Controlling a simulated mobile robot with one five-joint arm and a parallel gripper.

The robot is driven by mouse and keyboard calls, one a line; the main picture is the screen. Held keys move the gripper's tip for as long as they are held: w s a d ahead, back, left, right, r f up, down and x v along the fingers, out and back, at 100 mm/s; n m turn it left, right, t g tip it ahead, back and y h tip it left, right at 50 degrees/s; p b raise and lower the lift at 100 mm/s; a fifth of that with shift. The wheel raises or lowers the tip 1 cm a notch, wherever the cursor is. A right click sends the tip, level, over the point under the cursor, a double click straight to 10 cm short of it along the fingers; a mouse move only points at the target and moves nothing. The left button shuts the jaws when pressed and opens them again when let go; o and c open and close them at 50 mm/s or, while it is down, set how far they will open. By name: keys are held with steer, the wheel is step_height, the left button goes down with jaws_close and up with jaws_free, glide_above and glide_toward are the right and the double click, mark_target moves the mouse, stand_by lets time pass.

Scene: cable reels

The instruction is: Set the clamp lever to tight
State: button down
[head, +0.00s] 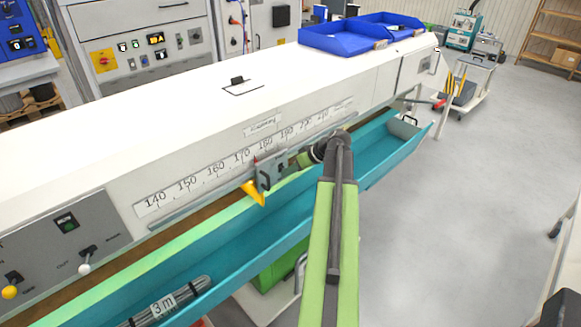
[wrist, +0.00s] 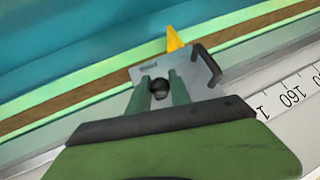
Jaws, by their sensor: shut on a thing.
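A grey metal stop block (head: 269,171) sits on the rail below the number scale, near the 170–180 marks. It carries a yellow pointed piece (head: 254,192) hanging at its lower left. My gripper (head: 304,160) reaches the block from the right. In the wrist view my gripper (wrist: 161,86) has its two green fingers shut on a dark round knob (wrist: 159,88), which appears to be the clamp lever's end. The grey plate (wrist: 190,87), yellow piece (wrist: 174,40) and black bracket (wrist: 206,64) lie just beyond. The lever's shaft is hidden, and I cannot tell its setting.
The white machine body (head: 150,110) runs behind the number scale (head: 215,168). A teal trough (head: 235,235) lies in front, with a bundle labelled 3 m (head: 165,304) at lower left. Blue trays (head: 345,38) stand on top. Open grey floor (head: 450,200) lies at right.

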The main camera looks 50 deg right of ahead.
steer(key=shift+r, duration=0.1)
stand_by(0.4)
steer(key=c, duration=1.2)
jaws_free()
steer(key=shift+w, duration=0.1)
steer(key=p+v, duration=1.3)
steer(key=v, duration=0.4)
steer(key=shift+r, duration=0.3)
steer(key=shift+w, duration=0.1)
